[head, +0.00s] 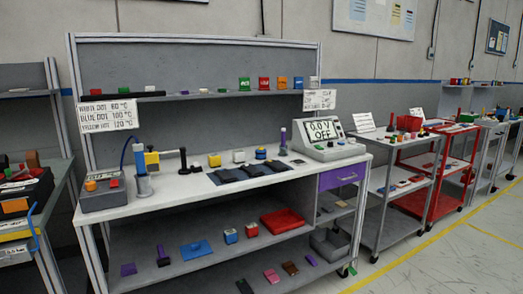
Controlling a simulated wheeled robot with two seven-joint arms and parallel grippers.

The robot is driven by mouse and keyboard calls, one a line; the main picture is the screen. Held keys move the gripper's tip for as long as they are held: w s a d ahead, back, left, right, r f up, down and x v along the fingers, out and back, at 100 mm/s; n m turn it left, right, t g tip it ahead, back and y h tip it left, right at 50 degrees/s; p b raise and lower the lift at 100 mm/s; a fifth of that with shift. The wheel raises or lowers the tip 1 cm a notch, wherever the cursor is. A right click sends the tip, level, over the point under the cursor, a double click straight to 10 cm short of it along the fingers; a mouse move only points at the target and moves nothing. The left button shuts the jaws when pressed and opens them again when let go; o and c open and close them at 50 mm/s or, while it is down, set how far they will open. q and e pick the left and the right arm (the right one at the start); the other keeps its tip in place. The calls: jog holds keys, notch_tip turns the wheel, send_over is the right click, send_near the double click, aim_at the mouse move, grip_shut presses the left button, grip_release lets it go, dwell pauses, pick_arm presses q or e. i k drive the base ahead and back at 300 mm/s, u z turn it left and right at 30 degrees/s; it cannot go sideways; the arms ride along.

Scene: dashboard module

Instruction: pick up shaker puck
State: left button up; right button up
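No thing in the head view can be told for certain as the shaker puck. Small items stand on the white bench top (160,203): a yellow block (214,160), a white block (239,156) and a low round blue-and-yellow piece (260,153). More small pieces lie on the shelf below, among them a blue flat piece (196,250) and a red-and-white cube (251,230). Neither of my grippers shows.
A grey box with buttons (103,193) stands at the bench's left end and a meter reading 0.0 V OFF (322,130) at its right. Dark pads (240,174) lie between. Carts (410,150) stand to the right. The floor (455,262) at front right is clear.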

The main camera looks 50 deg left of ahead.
aim_at(259, 155)
jog(key=u, duration=0.7)
jog(key=i, duration=1.4)
jog(key=u, duration=1.35)
